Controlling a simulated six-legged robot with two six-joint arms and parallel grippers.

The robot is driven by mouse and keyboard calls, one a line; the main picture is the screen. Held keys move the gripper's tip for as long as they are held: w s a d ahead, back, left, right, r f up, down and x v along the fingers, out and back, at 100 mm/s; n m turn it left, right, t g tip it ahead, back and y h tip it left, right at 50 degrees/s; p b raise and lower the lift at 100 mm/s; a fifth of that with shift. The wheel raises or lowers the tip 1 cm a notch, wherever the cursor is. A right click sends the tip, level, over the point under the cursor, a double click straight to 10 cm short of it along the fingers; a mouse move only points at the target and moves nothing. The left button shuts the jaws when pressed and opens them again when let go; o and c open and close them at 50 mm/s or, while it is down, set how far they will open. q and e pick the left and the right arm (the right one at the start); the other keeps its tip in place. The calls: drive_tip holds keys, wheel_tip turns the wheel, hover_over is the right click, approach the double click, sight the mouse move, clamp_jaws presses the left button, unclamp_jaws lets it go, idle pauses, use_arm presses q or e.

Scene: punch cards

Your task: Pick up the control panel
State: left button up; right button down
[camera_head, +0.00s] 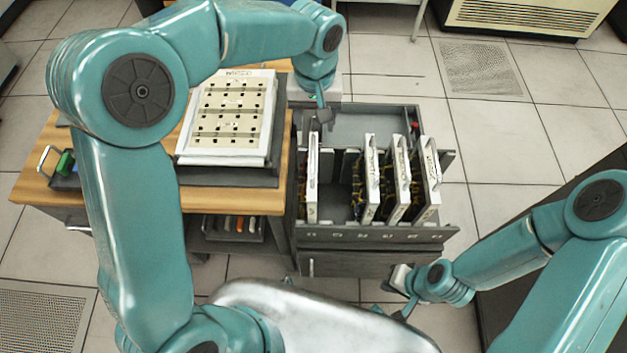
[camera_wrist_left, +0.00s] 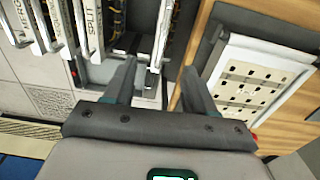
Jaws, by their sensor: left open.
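Several upright panels with white edges stand in a grey rack (camera_head: 370,235). The leftmost control panel (camera_head: 312,180) stands apart from the three on the right, which have wiring between them. My left gripper (camera_head: 319,112) is open at the far end of this leftmost panel. In the left wrist view, the white edge of a panel (camera_wrist_left: 162,38) reaches down between the spread fingers of my left gripper (camera_wrist_left: 158,72); I cannot tell whether they touch it. My right gripper (camera_head: 396,295) is empty, its fingers apart, in front of the rack.
A wooden table (camera_head: 150,190) left of the rack bears a cream board with dark slots (camera_head: 230,115) on a dark base. A small tray (camera_head: 62,178) is at its left edge. The panels (camera_head: 400,185) on the right stand close together. Tiled floor is open behind the rack.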

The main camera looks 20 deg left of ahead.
sight(313, 153)
use_arm(q)
wheel_tip(313, 153, down, 10)
drive_tip(key=shift+s+d+f, duration=0.1)
drive_tip(key=shift+d, duration=0.05)
drive_tip(key=f, duration=0.3)
drive_tip(key=f+p, duration=0.1)
drive_tip(key=f, duration=0.1)
drive_tip(key=shift+a+f, duration=0.3)
drive_tip(key=shift+a, duration=0.05)
clamp_jaws()
drive_tip(key=shift+r, duration=0.1)
idle(1.0)
drive_tip(key=shift+w, duration=0.25)
